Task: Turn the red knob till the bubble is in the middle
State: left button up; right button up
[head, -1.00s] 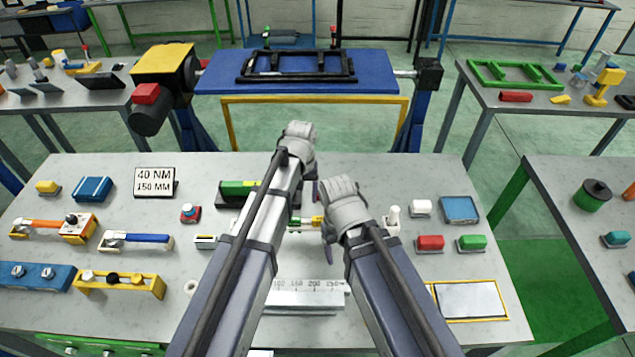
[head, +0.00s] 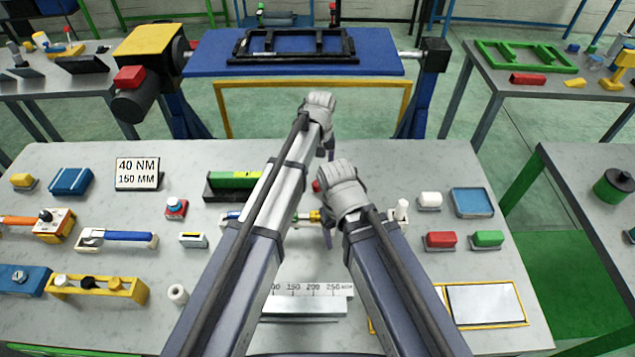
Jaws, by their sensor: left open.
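A green level on a black base (head: 222,193) lies on the grey table, its right part hidden behind my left arm. I cannot make out its bubble. A small red piece (head: 316,186), perhaps the red knob, shows between my arms, beside my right gripper's wrist. My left gripper (head: 327,152) points down beyond the level's right side; its fingers are small and mostly hidden by its wrist, and it looks empty. My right gripper (head: 328,238) is nearer, over the middle of the table by a yellow-and-white tool; its jaws are mostly hidden.
A sign reading 40 NM, 150 MM (head: 137,173) stands left of the level. A ruler block (head: 305,305) lies in front. Red (head: 440,241) and green (head: 487,239) blocks are at right. A blue-topped fixture (head: 375,60) stands behind.

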aim_at(317, 184)
pick_arm(q)
notch_tip(317, 184, down, 7)
jog(key=b, duration=0.6)
jog(key=shift+a, duration=0.1)
pick_arm(e)
notch_tip(317, 184, down, 7)
jog(key=shift+f, duration=0.1)
pick_arm(q)
grip_shut()
